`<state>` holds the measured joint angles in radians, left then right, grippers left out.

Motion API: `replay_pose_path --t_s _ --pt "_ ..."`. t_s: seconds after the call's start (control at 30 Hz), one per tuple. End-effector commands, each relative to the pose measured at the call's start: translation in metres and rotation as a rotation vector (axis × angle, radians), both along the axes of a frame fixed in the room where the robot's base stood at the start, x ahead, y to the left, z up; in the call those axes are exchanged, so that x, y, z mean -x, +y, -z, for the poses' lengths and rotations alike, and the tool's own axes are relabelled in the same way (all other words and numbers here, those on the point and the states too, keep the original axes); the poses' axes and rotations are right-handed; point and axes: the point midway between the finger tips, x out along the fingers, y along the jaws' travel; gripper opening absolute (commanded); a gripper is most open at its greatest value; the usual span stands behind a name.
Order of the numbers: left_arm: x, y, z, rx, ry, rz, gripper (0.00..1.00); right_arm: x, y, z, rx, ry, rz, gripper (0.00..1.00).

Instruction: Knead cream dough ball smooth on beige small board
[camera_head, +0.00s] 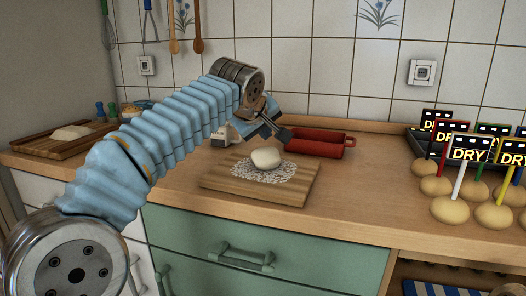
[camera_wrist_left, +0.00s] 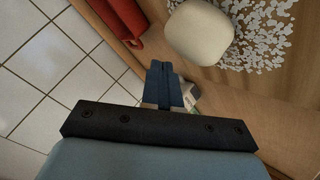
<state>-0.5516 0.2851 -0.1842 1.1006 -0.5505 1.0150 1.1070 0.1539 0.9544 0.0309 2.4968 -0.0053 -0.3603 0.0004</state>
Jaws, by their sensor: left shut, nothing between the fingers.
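The cream dough ball (camera_head: 266,158) sits on a patch of white flakes on the beige small board (camera_head: 290,196). It looks rounded and slightly flattened. My left gripper (camera_head: 286,134) is shut and empty, above and just behind the dough, apart from it. In the left wrist view the shut fingers (camera_wrist_left: 164,68) point toward the board, and the dough (camera_wrist_left: 197,33) lies beyond them to the right, on the flaked surface. My right gripper does not show.
A larger board with pale dough (camera_head: 70,133) is at the left. Several potato-like lumps with "DRY" signs (camera_head: 450,210) and a dark tray crowd the right. The counter (camera_head: 370,190) right of the board is clear.

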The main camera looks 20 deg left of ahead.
Motion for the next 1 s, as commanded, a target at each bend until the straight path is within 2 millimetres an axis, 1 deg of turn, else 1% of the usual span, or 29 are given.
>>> replay_pose_path --t_s 1.0 --pt "0.000 0.000 0.013 0.000 -0.001 -0.001 0.00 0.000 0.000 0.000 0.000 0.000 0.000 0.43"
